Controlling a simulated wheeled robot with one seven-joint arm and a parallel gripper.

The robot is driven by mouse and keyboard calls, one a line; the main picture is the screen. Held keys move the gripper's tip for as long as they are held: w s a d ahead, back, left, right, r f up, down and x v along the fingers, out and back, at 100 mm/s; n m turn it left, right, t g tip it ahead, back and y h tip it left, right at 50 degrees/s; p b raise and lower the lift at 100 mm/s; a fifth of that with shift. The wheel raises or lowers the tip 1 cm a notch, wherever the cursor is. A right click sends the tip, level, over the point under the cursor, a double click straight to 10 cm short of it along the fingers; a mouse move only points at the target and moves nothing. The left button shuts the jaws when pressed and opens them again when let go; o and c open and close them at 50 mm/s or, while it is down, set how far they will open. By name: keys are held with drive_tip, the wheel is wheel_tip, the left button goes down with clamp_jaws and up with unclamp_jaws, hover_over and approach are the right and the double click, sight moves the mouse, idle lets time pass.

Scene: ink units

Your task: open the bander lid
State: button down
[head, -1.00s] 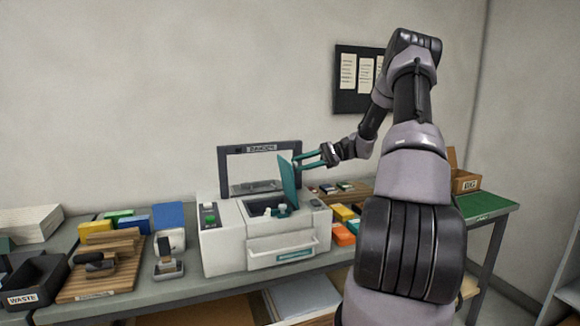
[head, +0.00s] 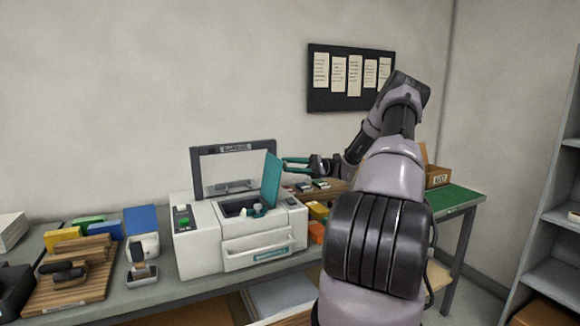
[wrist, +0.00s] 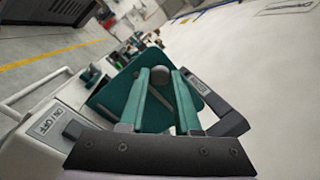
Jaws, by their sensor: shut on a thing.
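The bander (head: 200,240) is a white machine with a dark frame (head: 197,170) standing up at its back. Its teal lid (head: 272,178) stands raised and steeply tilted at the right side of the open top, with the inside of the machine showing. My gripper (head: 290,166) reaches in from the right, its teal fingers at the lid's upper part. In the wrist view the fingers (wrist: 160,80) close around a round grey knob (wrist: 160,73) on the teal lid (wrist: 120,95).
Left of the bander are a stamp-like tool (head: 141,270), a wooden board (head: 75,280) and coloured boxes (head: 62,240). Orange and yellow blocks (head: 317,212) lie to its right. A green mat (head: 450,198) and a cardboard box (head: 437,176) are at the bench's right end.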

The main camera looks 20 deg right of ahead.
drive_tip(key=c, duration=0.6)
unclamp_jaws()
drive_tip(key=d, duration=0.3)
drive_tip(key=d+f, duration=0.1)
drive_tip(key=d, duration=0.3)
drive_tip(key=d+f, duration=0.1)
drive_tip(key=d, duration=0.2)
drive_tip(key=shift+d, duration=0.3)
